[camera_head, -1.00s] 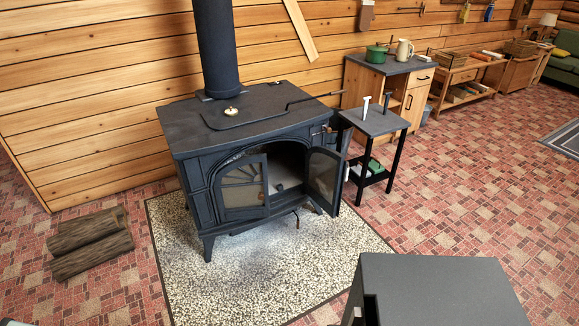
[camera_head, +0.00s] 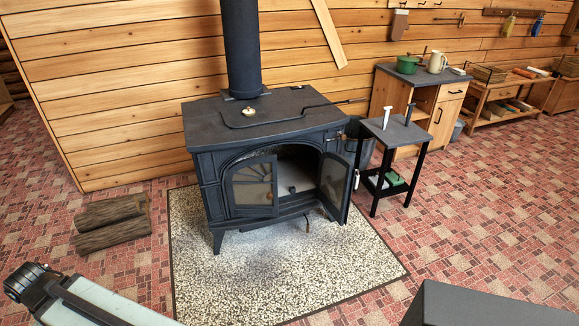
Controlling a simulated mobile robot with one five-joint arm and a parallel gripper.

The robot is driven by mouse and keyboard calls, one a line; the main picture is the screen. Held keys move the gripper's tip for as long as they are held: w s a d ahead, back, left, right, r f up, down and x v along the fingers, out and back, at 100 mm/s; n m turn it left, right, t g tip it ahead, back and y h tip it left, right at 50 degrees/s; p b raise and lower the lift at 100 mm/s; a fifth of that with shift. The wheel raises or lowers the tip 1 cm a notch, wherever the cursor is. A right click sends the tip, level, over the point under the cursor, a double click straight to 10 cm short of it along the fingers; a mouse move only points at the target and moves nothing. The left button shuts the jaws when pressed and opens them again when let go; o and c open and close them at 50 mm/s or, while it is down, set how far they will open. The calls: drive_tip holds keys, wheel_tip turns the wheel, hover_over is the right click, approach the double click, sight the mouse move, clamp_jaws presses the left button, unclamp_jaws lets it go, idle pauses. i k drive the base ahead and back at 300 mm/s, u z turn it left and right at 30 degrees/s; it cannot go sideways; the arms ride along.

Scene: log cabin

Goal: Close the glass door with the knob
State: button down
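A black cast-iron stove (camera_head: 262,130) stands on a speckled hearth pad. Its left glass door (camera_head: 252,186) lies across the left part of the front opening; I cannot tell whether it is fully shut. A small pale knob or handle (camera_head: 356,179) shows at the outer edge of the right door. A link of my arm enters at the lower left, well apart from the stove. My gripper is not in view.
Split logs (camera_head: 112,225) lie left of the speckled pad (camera_head: 270,275). A small black side table (camera_head: 398,132) with tools stands close to the right of the open door. A wooden cabinet (camera_head: 436,110) is behind it. The pad in front of the stove is clear.

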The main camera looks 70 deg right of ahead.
sight(247, 197)
drive_tip(key=z, duration=0.3)
drive_tip(key=i, duration=1)
drive_tip(key=u, duration=0.1)
